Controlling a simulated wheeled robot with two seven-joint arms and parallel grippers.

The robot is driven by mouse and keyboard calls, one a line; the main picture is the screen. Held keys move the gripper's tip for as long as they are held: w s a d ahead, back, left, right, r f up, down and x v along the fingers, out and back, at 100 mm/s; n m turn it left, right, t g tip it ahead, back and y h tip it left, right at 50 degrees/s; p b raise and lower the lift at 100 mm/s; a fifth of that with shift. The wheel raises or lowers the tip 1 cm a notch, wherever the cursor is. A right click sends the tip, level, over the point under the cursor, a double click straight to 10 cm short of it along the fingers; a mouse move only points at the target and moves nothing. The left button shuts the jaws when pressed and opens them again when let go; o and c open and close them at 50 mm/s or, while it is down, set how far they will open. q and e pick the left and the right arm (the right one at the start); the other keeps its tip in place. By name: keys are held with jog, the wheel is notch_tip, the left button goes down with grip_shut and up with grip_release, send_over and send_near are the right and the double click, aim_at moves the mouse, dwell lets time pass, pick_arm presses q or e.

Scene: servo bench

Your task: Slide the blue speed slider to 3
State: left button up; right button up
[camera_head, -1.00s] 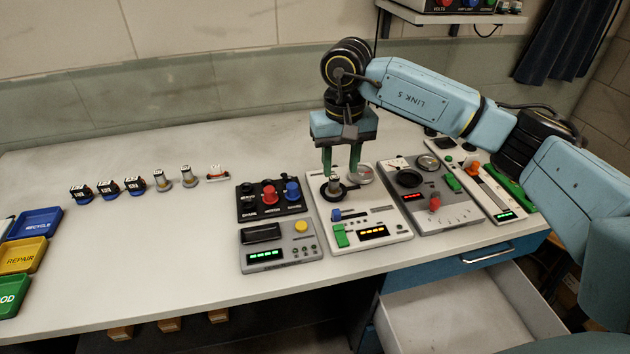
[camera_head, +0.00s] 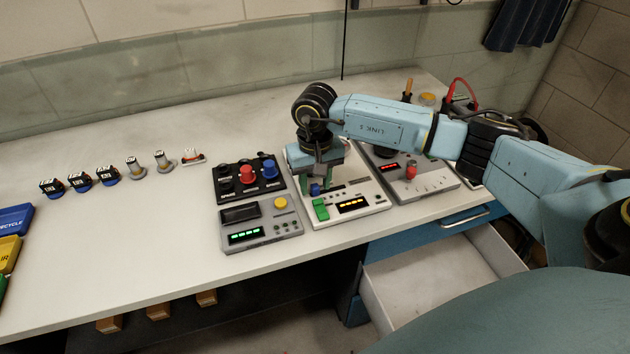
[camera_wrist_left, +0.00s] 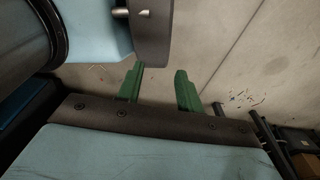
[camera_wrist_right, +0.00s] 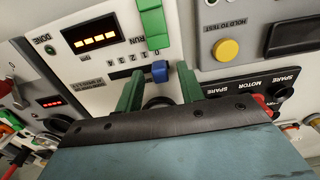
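The blue speed slider (camera_head: 315,189) sits on the white panel (camera_head: 372,200), just behind the green switch (camera_head: 321,209). My right gripper (camera_wrist_right: 160,70) is open, pointing down at the panel; a gap shows on both sides of the cap. In the head view my right gripper (camera_head: 316,182) partly hides the slider track. My left gripper (camera_wrist_left: 158,75) is open and empty, and out of the head view.
The white panel has an orange-lit display (camera_head: 352,204). A grey panel with a yellow button (camera_head: 281,202) and a black panel with red and blue knobs (camera_head: 247,174) stand at left. Another grey panel (camera_head: 425,183) is at right. An open drawer (camera_head: 430,265) juts out below.

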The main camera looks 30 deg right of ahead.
grip_shut()
dwell(0.3)
jog(key=shift+d, duration=0.1)
jog(key=d, duration=0.2)
jog(key=s+d+b, duration=0.1)
jog(key=d, duration=0.1)
jog(key=shift+d, duration=0.35)
jog(key=shift+a, duration=0.1)
grip_release()
